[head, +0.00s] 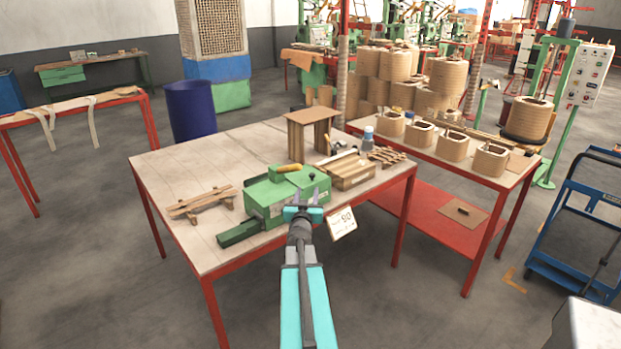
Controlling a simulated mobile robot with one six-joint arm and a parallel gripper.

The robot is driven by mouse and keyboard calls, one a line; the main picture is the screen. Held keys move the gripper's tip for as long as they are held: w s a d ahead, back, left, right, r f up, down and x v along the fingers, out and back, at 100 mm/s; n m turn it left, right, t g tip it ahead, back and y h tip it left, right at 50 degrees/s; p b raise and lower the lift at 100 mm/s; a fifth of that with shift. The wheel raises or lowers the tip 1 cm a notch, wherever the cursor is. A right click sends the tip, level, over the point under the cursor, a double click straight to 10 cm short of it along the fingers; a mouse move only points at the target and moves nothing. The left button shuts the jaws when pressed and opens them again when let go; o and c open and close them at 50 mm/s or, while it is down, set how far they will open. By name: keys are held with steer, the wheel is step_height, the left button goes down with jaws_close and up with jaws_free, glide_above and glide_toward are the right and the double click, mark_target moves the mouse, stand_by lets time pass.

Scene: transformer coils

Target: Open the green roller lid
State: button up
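The green roller machine (262,205) sits on the table with its green lid (271,190) over its body; the lid looks down. A tan piece (289,168) lies along the lid's back edge and a small dark knob (311,176) is at its right. A long green bar extends from the machine's lower left. My gripper (306,196) is in front of the machine's right part, its two grey fingers apart with nothing visible between them. It hides part of the machine's front. I cannot tell whether it touches the lid.
The red-framed table (185,160) also bears wooden slats (200,202), a small wooden stand (297,138) and a wooden block (347,172). A paper sign (341,223) hangs at the front edge. A second table at right holds several coils (453,146). The table's left part is clear.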

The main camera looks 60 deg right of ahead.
mark_target(311, 177)
steer(key=shift+p+x, duration=1.1)
steer(key=shift+x, duration=5.75)
steer(key=shift+s, duration=0.1)
jaws_close()
